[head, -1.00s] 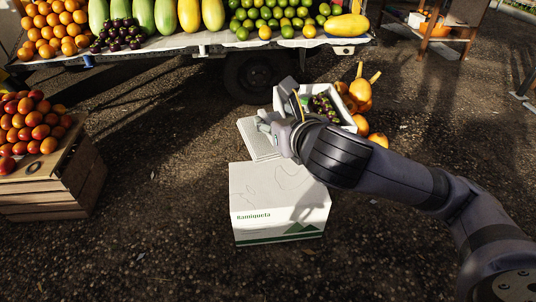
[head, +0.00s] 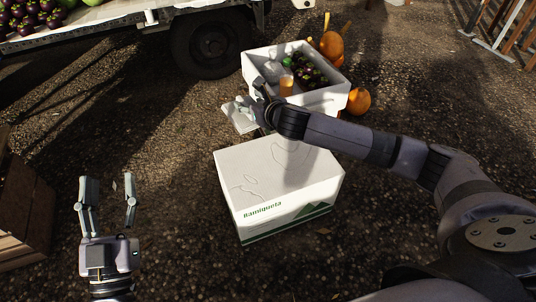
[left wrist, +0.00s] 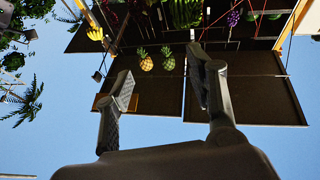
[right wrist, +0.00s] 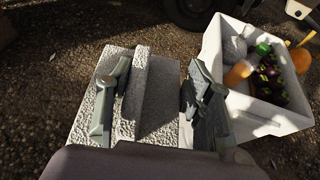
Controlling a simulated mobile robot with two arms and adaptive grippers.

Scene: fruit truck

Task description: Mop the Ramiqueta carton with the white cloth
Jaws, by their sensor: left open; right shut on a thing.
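The white Ramiqueta carton (head: 280,180) stands closed on the ground in the middle of the head view, with green lettering on its front. Thin curved marks show on its top. My right gripper (head: 256,100) is beyond the carton's far edge and shut on the white cloth (head: 238,118). In the right wrist view the cloth (right wrist: 95,95) is a rough, pale flat piece with a raised ridge between the fingers (right wrist: 155,85). My left gripper (head: 107,190) is open and empty, left of the carton; its fingers also show in the left wrist view (left wrist: 160,85).
A white crate (head: 325,98) holding dark fruit and an orange cup-like item stands just behind and right of the cloth. Orange gourds (head: 358,101) lie beside it. A wooden crate (head: 22,215) is at the left edge. A truck wheel (head: 210,45) is at the back. Ground left of the carton is clear.

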